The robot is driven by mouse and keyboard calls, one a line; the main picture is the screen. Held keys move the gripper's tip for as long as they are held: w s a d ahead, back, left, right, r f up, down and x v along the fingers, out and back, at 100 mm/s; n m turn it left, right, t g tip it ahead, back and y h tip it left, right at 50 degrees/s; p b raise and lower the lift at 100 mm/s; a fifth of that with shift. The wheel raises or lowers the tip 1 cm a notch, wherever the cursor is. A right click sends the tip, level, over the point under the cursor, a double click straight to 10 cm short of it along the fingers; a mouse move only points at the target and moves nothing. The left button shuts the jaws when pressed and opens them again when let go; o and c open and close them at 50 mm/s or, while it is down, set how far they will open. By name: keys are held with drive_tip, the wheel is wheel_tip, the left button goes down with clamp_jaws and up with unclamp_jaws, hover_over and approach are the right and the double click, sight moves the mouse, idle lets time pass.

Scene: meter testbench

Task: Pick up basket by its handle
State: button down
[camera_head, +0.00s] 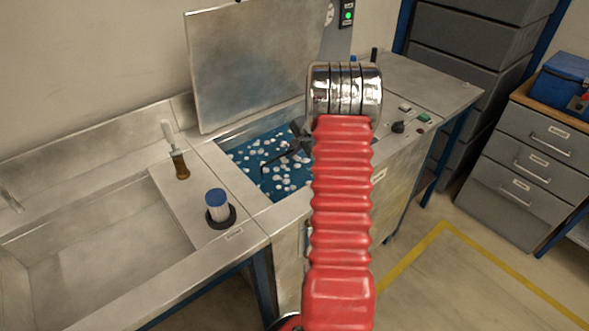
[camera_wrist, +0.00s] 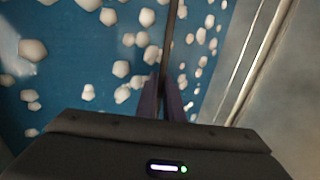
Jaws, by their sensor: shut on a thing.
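A thin dark rod, which looks like the basket's handle (camera_wrist: 171,38), runs up the wrist view from between my fingers. My gripper (camera_wrist: 163,98) is shut on this handle, with a finger on either side of it. In the head view, a dark part of my gripper (camera_head: 297,147) shows over the blue bath (camera_head: 240,150), partly hidden behind my red arm. White lumps dot the blue bath in both views. The basket's body cannot be made out in either view.
The bath's raised metal lid (camera_head: 255,65) stands behind it. An empty sink (camera_head: 100,250) lies further left. Drawers (camera_head: 530,160) stand at right beyond clear floor.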

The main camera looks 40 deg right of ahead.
wheel_tip(320, 180, up, 18)
idle(0.6)
idle(0.5)
